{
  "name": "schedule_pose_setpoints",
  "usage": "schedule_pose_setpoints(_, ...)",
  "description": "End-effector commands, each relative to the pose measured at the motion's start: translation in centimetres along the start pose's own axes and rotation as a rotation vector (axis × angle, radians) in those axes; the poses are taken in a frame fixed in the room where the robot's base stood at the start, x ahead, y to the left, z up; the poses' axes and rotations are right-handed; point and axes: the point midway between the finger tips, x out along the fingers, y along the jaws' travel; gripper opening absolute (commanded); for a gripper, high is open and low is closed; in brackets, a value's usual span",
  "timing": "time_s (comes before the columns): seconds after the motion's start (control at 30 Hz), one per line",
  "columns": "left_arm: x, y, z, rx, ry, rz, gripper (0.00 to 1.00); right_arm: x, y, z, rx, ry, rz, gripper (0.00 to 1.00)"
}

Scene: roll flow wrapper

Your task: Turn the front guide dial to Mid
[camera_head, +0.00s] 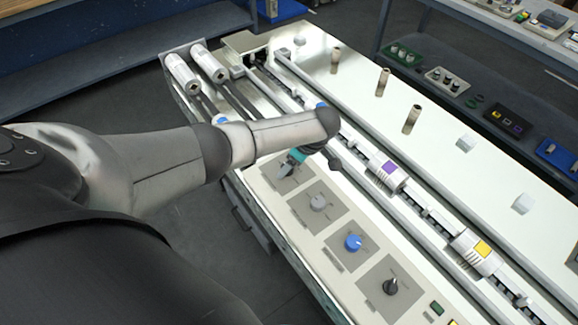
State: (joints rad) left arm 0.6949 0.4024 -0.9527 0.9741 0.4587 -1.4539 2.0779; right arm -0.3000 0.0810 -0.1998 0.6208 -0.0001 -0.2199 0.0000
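A row of square grey dial plates runs along the near side of the machine (325,250). They carry a grey dial (318,202), a blue dial (353,242) and a black dial (390,286). I cannot read their labels, so I cannot tell which is the front guide dial. My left arm reaches across from the left. My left gripper (290,166) points down over the farthest plate (274,184). The arm and gripper hide most of that plate and any dial on it. I cannot tell whether the fingers touch anything. My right gripper is out of view.
White rollers (182,73) stand at the machine's far left end. Wrapped packs with purple (389,168) and yellow (482,248) labels lie along the channel. Upright tan pegs (383,82) stand on the far deck. Shelves stand behind.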

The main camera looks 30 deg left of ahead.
Motion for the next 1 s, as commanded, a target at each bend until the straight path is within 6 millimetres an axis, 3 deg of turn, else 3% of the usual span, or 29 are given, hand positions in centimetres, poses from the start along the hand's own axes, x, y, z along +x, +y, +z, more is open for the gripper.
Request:
schedule_pose_setpoints(0.4, 0.70, 0.03, 0.01, 0.001, 0.000, 0.001, 0.75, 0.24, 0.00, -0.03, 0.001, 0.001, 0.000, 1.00)
schedule_pose_setpoints(1.0, 0.71, -0.02, 0.03, 0.001, 0.000, 0.000, 0.08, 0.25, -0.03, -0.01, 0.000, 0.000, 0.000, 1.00)
